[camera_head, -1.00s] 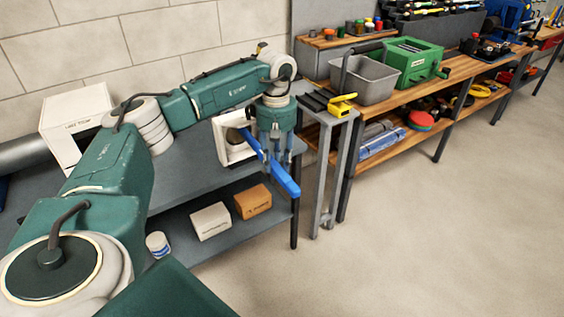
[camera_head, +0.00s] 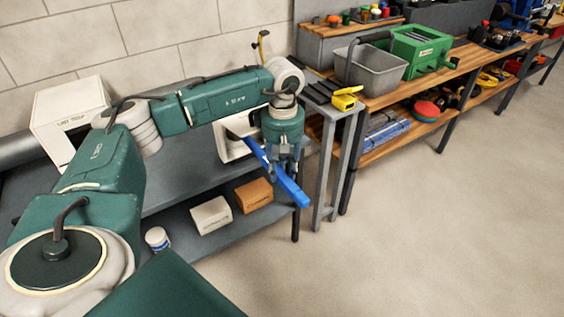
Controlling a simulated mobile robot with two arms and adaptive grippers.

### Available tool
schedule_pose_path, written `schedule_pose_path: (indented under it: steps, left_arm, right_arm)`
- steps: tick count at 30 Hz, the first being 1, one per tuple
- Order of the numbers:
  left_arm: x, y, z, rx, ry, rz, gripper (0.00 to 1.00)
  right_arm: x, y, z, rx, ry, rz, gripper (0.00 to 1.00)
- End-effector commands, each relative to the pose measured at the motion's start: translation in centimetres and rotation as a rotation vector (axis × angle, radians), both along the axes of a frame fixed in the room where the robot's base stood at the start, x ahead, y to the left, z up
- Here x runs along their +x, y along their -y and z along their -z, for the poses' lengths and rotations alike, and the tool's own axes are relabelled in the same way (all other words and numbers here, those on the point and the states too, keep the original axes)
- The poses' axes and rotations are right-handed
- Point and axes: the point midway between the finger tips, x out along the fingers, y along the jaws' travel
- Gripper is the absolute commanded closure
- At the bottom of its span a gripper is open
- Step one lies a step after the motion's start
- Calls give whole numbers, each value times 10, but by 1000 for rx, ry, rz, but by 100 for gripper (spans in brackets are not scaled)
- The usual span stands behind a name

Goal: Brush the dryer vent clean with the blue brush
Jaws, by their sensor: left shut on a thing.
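My left gripper (camera_head: 282,165) is shut on the blue brush (camera_head: 291,187), around its handle. The brush slants from upper left to lower right. The handle's end sticks out past the gripper toward the lower right, and the other end points at the white-framed dryer vent (camera_head: 226,152) on the grey bench. The vent has a dark round opening, partly hidden by my wrist and gripper. I cannot tell whether the brush head is inside the opening or just in front of it. My right gripper is not in view.
A white box (camera_head: 72,118) stands on the grey bench (camera_head: 180,186) at the left. The lower shelf holds a white box (camera_head: 211,215), a brown box (camera_head: 254,194) and a small tub (camera_head: 157,239). A yellow tool (camera_head: 347,97) lies right of the gripper. Floor at right is clear.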

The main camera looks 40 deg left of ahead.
Motion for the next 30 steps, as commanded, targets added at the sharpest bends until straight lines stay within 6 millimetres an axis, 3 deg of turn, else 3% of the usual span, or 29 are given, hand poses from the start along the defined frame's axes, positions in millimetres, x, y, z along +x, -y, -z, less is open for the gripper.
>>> schedule_pose_path:
  steps: [30]
  left_arm:
    - [-49,95,7,-5,-15,11,100]
  right_arm:
    - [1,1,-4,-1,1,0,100]
